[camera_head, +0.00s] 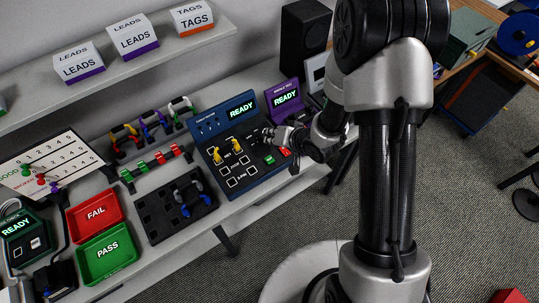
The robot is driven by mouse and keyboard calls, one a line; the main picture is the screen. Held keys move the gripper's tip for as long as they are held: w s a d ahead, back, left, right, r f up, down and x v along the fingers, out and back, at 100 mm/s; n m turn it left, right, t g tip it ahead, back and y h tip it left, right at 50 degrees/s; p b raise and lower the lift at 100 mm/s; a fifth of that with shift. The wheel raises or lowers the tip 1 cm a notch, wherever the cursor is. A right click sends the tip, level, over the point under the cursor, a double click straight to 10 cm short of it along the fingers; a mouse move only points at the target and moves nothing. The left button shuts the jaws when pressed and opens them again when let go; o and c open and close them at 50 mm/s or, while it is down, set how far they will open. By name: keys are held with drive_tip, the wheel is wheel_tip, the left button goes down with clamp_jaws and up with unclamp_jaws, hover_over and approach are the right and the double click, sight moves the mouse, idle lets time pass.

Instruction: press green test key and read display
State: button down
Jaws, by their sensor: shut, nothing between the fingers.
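The blue cable tester (262,173) stands on the bench at the middle, with a raised back panel. Its display (241,109) reads READY. A green key (269,160) sits at the right of its sloped face, beside a red key (284,152). Two yellow plugs sit in the face's sockets.
A purple tester (287,97) reading READY stands behind my wrist. A black tray (157,222) holds a blue cable. Red FAIL (79,222) and green PASS (87,272) bins, and a green tester (29,244), are at left. A shelf with label boxes overhangs the bench's back.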

sight(272, 158)
drive_tip(key=shift+f, duration=0.1)
wheel_tip(272, 158, down, 9)
drive_tip(key=b, duration=0.7)
drive_tip(key=shift+r+b, duration=0.2)
drive_tip(key=shift+b, duration=0.1)
drive_tip(key=shift+f, duration=0.15)
idle(0.9)
drive_tip(key=shift+f+b, duration=0.25)
drive_tip(key=shift+b, duration=0.05)
drive_tip(key=shift+f+b, duration=0.3)
drive_tip(key=shift+f, duration=0.1)
idle(0.5)
drive_tip(key=shift+r, duration=0.15)
drive_tip(key=shift+r+p, duration=0.65)
drive_tip(key=shift+p, duration=0.05)
